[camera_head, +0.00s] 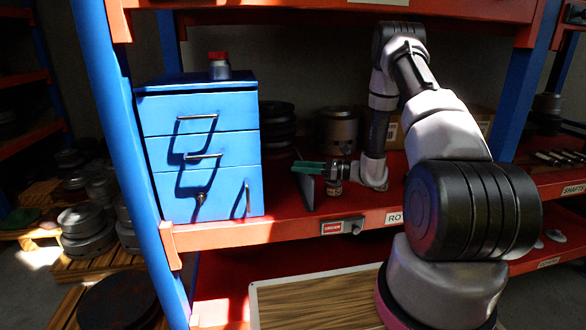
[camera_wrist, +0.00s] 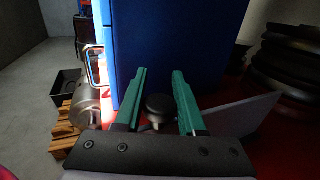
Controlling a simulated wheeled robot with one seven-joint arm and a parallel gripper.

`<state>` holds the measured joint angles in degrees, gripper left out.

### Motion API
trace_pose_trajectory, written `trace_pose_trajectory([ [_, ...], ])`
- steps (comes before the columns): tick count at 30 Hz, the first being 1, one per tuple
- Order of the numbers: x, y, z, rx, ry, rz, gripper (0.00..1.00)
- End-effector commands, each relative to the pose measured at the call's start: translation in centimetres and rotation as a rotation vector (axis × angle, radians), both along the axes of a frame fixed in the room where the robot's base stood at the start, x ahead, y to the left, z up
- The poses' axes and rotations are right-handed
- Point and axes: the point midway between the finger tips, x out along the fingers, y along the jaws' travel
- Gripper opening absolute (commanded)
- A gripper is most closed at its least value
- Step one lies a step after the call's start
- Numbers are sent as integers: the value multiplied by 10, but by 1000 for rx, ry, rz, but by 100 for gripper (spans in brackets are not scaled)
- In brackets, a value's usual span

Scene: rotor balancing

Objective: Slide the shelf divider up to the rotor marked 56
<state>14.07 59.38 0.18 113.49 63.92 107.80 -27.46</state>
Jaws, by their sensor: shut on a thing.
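My gripper (camera_head: 308,167), with green fingers, is over the red shelf right of the blue drawer cabinet. In the wrist view its fingers (camera_wrist: 165,80) close on the two sides of a dark round knob (camera_wrist: 158,104), which looks like part of the shelf divider. The divider is a thin grey upright plate (camera_head: 306,190) under the fingers. It also shows as a pale panel (camera_wrist: 250,113) behind the right finger. A dark rotor stack (camera_head: 278,122) and a metal rotor (camera_head: 337,128) stand farther back. I cannot read a 56 on any rotor.
The blue drawer cabinet (camera_head: 203,150) stands left of the gripper with a red-capped jar (camera_head: 219,66) on top. A red label and small lever (camera_head: 343,227) are on the shelf's front edge. Some shelf surface left of the divider is bare. A wood-topped board (camera_head: 315,300) is below.

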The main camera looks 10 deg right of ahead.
Motion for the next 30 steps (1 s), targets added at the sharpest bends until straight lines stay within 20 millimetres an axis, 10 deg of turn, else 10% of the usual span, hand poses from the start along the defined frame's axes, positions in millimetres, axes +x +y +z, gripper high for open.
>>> trace_pose_trajectory([
  [7,1,-48,0,0,-1,-5,0],
  [17,0,-52,0,0,1,-1,0],
  [18,0,-52,0,0,1,-1,43],
  [20,0,-52,0,0,1,-1,66],
  [30,-1,-53,0,0,1,-2,68],
])
